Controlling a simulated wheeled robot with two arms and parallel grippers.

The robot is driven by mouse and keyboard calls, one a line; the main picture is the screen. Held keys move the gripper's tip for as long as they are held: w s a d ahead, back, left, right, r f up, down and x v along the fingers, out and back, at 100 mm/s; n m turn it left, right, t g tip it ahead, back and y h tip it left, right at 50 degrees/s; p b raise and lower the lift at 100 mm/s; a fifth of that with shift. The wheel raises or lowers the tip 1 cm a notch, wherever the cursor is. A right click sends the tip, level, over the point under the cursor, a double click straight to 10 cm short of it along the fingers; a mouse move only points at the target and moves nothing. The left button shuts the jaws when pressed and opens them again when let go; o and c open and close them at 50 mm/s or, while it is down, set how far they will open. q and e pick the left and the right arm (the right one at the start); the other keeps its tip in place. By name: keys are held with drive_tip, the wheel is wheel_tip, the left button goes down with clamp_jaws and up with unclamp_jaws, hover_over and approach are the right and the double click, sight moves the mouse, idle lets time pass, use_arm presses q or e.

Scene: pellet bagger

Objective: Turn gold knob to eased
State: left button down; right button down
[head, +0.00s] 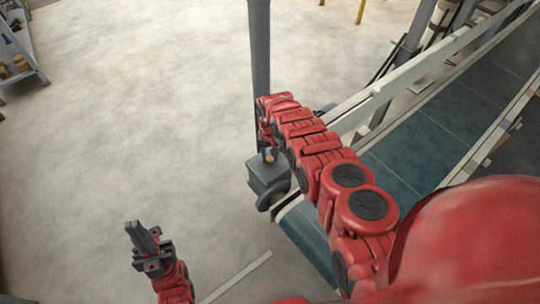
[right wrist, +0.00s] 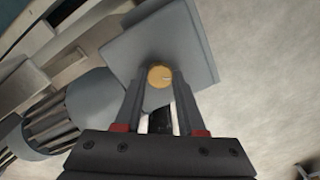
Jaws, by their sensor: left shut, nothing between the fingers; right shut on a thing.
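The gold knob (right wrist: 159,77) sits on the face of a grey box (right wrist: 190,40). In the right wrist view the two fingers of my right gripper (right wrist: 158,88) are on either side of the knob, shut on it. A small pale mark shows on the knob; its setting is not readable. In the head view the grey box (head: 267,174) stands at the conveyor's near end, with my right gripper (head: 268,152) at its top; the knob is mostly hidden there. My left gripper (head: 142,238) is shut and empty, well to the left of the box.
A conveyor with a dark green belt (head: 395,152) and pale side rails runs to the upper right. A dark post (head: 260,50) rises behind the box. A grey motor-like cylinder (right wrist: 55,118) is beside the box in the right wrist view.

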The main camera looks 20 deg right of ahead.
drive_tip(key=n, duration=0.5)
drive_tip(key=n+b, duration=0.1)
drive_tip(key=n, duration=0.5)
drive_tip(key=shift+n, duration=0.4)
drive_tip(key=n+b, duration=0.2)
drive_tip(key=n, duration=0.4)
drive_tip(key=shift+f, duration=0.1)
drive_tip(key=n+b, duration=0.1)
drive_tip(key=n, duration=0.5)
drive_tip(key=shift+n+b, duration=0.3)
drive_tip(key=shift+b, duration=0.05)
drive_tip(key=c, duration=0.5)
unclamp_jaws()
